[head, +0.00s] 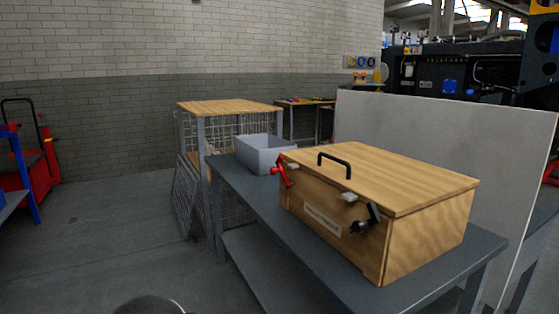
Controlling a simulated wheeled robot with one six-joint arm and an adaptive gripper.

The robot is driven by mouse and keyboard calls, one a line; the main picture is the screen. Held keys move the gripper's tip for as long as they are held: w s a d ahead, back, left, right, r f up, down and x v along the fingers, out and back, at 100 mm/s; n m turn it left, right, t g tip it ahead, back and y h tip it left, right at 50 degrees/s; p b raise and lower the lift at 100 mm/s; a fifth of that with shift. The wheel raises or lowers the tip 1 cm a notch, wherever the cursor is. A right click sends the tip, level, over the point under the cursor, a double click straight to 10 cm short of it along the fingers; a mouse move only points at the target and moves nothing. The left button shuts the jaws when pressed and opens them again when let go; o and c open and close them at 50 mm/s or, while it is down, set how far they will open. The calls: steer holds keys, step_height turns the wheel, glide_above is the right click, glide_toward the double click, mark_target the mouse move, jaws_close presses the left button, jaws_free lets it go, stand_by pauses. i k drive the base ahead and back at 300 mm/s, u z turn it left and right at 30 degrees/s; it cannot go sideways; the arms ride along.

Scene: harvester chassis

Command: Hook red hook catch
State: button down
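A wooden box (405,240) stands on a grey bench. Its lid (395,170) lies flat on top and has a black handle (334,162). The red hook catch (282,171) is on the box's front at the left corner, just below the lid edge. A small pale piece (293,166) sits beside it at the lid edge. The red lever is tilted; I cannot tell whether it is engaged. A black catch (368,218) is further right on the front, below another pale piece (350,197). My gripper is not in view.
The grey bench (248,197) also holds a light grey bin (263,153) behind the box. A pale panel (450,148) stands behind the bench. A wood-topped wire cage (228,106) is beyond. The floor (110,240) at left is clear; a red cart (35,165) stands far left.

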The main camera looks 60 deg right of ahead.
mark_target(273, 171)
steer(key=z, duration=0.85)
steer(key=i, duration=0.85)
steer(key=z, duration=0.85)
